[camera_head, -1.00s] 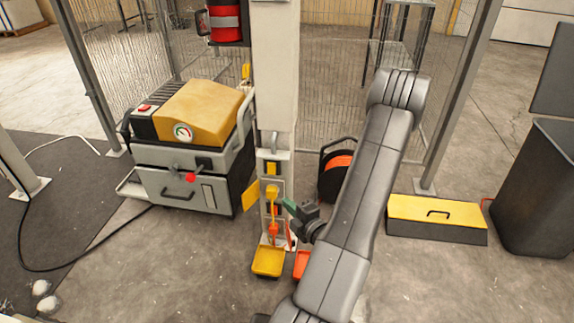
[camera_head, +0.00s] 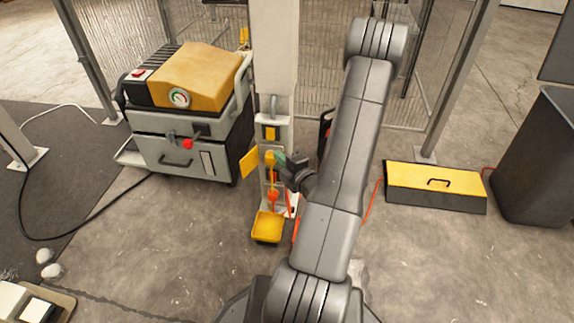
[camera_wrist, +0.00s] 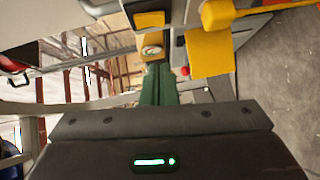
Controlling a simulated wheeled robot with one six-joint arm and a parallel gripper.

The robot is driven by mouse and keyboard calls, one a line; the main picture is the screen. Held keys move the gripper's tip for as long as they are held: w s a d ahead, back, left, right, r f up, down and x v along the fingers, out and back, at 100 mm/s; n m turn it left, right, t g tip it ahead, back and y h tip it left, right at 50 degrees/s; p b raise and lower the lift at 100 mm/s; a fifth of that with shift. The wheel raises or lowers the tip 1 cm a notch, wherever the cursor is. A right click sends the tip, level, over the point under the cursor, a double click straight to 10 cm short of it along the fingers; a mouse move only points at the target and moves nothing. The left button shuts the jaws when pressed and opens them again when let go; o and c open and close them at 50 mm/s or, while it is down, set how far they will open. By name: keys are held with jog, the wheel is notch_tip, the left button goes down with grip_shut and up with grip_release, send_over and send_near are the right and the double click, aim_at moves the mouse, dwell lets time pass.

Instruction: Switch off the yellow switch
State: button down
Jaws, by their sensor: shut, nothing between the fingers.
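A pale post (camera_head: 273,60) carries a yellow block (camera_head: 270,133) on its upper panel and a yellow switch part (camera_head: 269,158) below it. A yellow flap (camera_head: 249,163) sticks out to the left; it also shows in the wrist view as a flat yellow plate (camera_wrist: 209,52). My gripper (camera_head: 281,160) is at the post, its green fingertips right beside the switch part. In the wrist view my gripper (camera_wrist: 157,72) is shut and empty, its tips just below a yellow housing with a round pale face (camera_wrist: 151,52). Whether they touch it I cannot tell.
A grey and yellow machine (camera_head: 190,115) stands left of the post. A yellow tray (camera_head: 267,227) is at the post's foot. A yellow-topped box (camera_head: 435,183) and dark bin (camera_head: 540,165) are at right. Wire fencing stands behind. My arm hides part of the view.

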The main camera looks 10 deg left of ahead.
aim_at(268, 137)
jog(key=shift+w+a+f+b, duration=0.15)
jog(key=shift+w+a+b, duration=0.3)
jog(key=shift+w, duration=0.75)
jog(key=shift+w+a+f+b, duration=0.25)
jog(key=shift+w+a, duration=0.35)
jog(key=shift+w, duration=0.65)
jog(key=shift+w+a+f+b, duration=0.1)
jog(key=shift+w+a+b, duration=0.4)
jog(key=shift+w, duration=0.7)
